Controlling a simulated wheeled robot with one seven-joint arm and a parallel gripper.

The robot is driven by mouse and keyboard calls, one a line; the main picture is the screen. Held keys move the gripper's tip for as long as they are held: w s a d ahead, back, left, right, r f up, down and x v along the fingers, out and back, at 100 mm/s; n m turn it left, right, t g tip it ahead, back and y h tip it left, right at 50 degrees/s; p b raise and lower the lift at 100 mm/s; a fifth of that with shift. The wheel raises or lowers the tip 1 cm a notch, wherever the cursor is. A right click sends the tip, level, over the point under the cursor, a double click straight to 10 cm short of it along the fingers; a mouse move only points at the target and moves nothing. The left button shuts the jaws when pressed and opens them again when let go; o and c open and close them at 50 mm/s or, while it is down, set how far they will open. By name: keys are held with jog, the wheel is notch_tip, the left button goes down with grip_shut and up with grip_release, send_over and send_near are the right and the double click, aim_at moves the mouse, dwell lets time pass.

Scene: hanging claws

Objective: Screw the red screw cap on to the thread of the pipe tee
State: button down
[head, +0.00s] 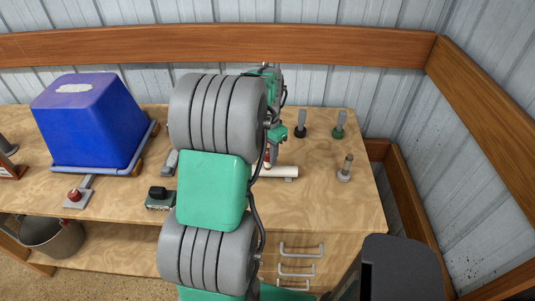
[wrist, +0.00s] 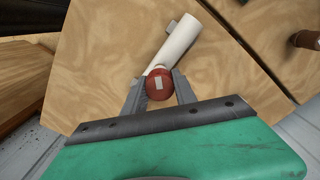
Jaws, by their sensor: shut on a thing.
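The white pipe tee (wrist: 178,40) lies on the workbench, and its pipe runs up and to the right in the wrist view. It also shows in the head view (head: 284,172), partly hidden by my arm. The red screw cap (wrist: 160,88), with a pale square mark on its face, is at the near end of the pipe. My gripper (wrist: 158,80) is shut on the cap, one finger on each side. The cap covers the pipe end, so I cannot tell whether it is engaged on the thread.
A blue bin (head: 88,120) stands upside down at the left of the bench. Two dark-based posts (head: 301,125) (head: 339,125) stand at the back right, with a brownish fitting (head: 346,168) nearer. A red-button device (head: 75,196) sits at the front left. The right bench top is mostly clear.

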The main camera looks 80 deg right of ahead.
jog(key=m, duration=0.7)
jog(key=shift+f, duration=0.1)
jog(key=m, duration=0.4)
jog(key=shift+m, duration=0.3)
jog(key=shift+m, duration=0.5)
jog(key=m, duration=1)
jog(key=shift+m, duration=0.3)
